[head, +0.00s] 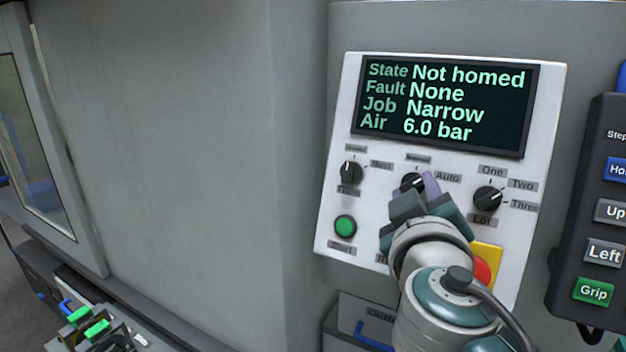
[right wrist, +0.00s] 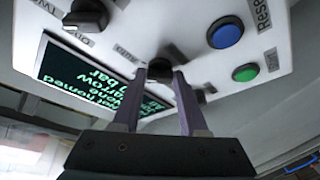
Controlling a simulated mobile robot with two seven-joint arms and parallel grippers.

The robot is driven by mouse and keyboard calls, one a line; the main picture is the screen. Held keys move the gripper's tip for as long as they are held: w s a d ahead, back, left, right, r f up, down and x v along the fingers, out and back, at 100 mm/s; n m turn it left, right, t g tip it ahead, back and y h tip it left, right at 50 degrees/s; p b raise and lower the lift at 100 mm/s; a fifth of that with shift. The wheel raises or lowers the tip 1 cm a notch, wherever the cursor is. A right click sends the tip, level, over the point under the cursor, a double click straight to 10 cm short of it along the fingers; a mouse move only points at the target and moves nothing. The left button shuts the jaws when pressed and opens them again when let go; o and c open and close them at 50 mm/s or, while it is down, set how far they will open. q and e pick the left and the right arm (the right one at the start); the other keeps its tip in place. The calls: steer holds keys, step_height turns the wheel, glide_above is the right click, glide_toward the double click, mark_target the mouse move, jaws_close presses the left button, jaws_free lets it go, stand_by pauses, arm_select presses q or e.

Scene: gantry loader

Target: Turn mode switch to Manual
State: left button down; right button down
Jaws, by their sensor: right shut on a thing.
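The mode switch (head: 411,181) is the middle black knob on the white control panel (head: 335,210), with a small label above it and an "Auto" label (head: 447,176) to its right. My right gripper (head: 420,187) reaches it from below. In the right wrist view the two purple fingers (right wrist: 160,78) stand on either side of the knob (right wrist: 159,66), shut on it. The fingers partly cover the knob in the head view, and I cannot tell its setting for certain. My left gripper is not in view.
Black knobs sit on the left (head: 351,172) and right (head: 487,199) of the switch. The screen (head: 445,105) above reads "Not homed". A green button (head: 345,226) is lower left. A red stop button (head: 482,272) is partly behind my arm. A pendant (head: 600,220) hangs at the right.

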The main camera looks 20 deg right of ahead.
steer(key=n+y+p, duration=0.1)
steer(key=n+p, duration=0.1)
steer(key=n+y+p, duration=0.1)
steer(key=n+p, duration=0.2)
steer(key=r+n+g+y+p, duration=0.1)
steer(key=n+p, duration=0.2)
steer(key=shift+d, duration=0.25)
steer(key=shift+n+p, duration=0.95)
steer(key=shift+n, duration=0.15)
steer(key=shift+f+g+y, duration=0.15)
steer(key=shift+g+y, duration=0.15)
steer(key=shift+c, duration=2.2)
jaws_free()
